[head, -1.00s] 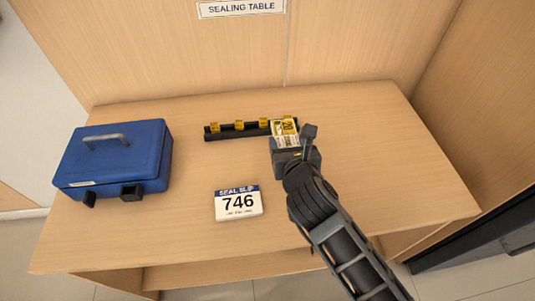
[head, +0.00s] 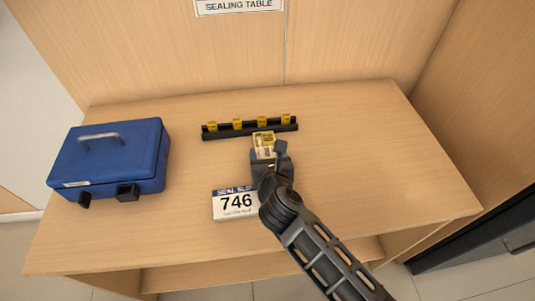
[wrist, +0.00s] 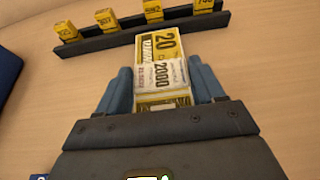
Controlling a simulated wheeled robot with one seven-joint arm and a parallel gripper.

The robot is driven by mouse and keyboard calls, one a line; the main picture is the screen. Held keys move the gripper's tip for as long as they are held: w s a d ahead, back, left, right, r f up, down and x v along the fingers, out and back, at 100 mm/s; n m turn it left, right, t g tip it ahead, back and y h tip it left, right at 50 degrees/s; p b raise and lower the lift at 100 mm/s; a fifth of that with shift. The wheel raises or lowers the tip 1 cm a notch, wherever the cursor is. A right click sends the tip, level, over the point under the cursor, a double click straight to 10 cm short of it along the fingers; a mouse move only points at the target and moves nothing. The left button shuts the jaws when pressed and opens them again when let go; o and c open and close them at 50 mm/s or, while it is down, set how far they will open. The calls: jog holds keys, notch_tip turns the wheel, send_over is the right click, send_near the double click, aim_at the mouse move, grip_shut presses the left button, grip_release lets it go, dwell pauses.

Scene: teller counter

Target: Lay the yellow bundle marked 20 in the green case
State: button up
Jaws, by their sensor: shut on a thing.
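My gripper (head: 268,154) is shut on the yellow bundle (head: 263,139) and holds it in front of the black rack, over the middle of the table. In the wrist view the bundle (wrist: 158,42) shows a 20 and a white band marked 2000 between the blue fingers (wrist: 160,88). I see no green case. The only case in view is blue (head: 108,158), with a grey handle and its lid shut, at the left of the table.
A black rack (head: 220,134) with several small yellow tags stands at the back. The right side of the table (head: 390,170) is clear.

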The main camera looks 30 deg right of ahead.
jog(key=shift+f, duration=0.1)
jog(key=o, duration=1.1)
jog(key=v, duration=1.2)
